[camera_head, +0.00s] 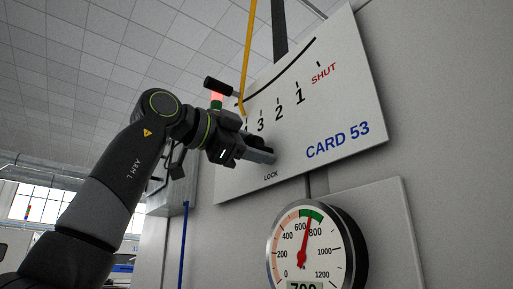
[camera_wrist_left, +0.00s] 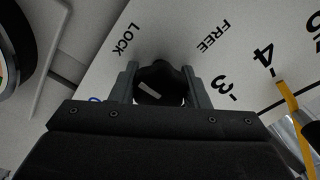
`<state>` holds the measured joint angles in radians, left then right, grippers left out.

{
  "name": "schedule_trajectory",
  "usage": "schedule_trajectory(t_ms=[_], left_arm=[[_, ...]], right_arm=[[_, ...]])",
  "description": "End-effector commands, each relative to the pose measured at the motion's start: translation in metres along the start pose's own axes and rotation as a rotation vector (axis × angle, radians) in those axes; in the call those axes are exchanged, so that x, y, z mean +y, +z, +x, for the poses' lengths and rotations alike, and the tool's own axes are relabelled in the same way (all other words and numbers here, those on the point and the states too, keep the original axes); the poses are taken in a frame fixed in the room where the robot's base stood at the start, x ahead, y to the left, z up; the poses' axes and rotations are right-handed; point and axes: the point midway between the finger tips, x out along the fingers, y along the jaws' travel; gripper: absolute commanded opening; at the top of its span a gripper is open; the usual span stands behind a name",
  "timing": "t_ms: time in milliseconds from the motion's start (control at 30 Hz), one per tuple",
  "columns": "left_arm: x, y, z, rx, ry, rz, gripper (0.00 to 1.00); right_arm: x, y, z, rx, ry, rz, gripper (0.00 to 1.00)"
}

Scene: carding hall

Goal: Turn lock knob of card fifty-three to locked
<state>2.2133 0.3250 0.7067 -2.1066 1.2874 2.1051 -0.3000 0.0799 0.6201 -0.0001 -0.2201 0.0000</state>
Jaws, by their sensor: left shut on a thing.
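The card 53 plate (camera_head: 350,95) is a pale tilted panel with blue lettering, a numbered scale and a LOCK label (camera_head: 271,175). My left gripper (camera_head: 262,156) is at the plate's lower left, just above that label, and hides the lock knob in the head view. In the left wrist view the black lock knob (camera_wrist_left: 165,80) sits between the two fingers of my left gripper (camera_wrist_left: 160,70), which is shut on it. The knob bears a short slanted white mark. LOCK (camera_wrist_left: 126,40) is printed at its upper left and FREE (camera_wrist_left: 212,38) at its upper right. My right gripper is not in view.
A yellow lever (camera_head: 249,55) crosses the plate's left side close to my left gripper, near a black handle (camera_head: 220,88). A round pressure gauge (camera_head: 308,250) stands below the plate. A grey panel (camera_head: 380,225) lies to the gauge's right.

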Motion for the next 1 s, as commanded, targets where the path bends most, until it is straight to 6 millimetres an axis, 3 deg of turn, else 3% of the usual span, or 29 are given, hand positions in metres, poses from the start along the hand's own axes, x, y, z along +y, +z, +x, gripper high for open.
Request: schedule_trajectory(t_ms=[33, 67, 200, 567, 767, 1000], left_arm=[[0.001, 0.001, 0.001, -0.001, 0.002, -0.003, 0.19], [0.001, 0.001, 0.001, -0.001, 0.002, -0.003, 0.46], [0.001, 0.001, 0.0, -0.001, 0.002, -0.002, 0.63], [0.001, 0.001, -0.005, -0.001, 0.0, 0.0, 0.63], [0.003, 0.003, -0.04, 0.0, -0.004, 0.001, 0.63], [0.002, 0.003, -0.1, 0.0, -0.004, 0.0, 0.63]], right_arm=[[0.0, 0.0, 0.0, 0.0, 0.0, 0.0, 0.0], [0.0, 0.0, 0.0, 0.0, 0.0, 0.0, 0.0], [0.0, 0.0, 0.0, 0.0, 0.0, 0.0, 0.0], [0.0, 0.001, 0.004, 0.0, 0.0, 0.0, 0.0], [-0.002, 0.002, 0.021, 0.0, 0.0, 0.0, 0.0], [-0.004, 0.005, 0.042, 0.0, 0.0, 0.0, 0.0]])
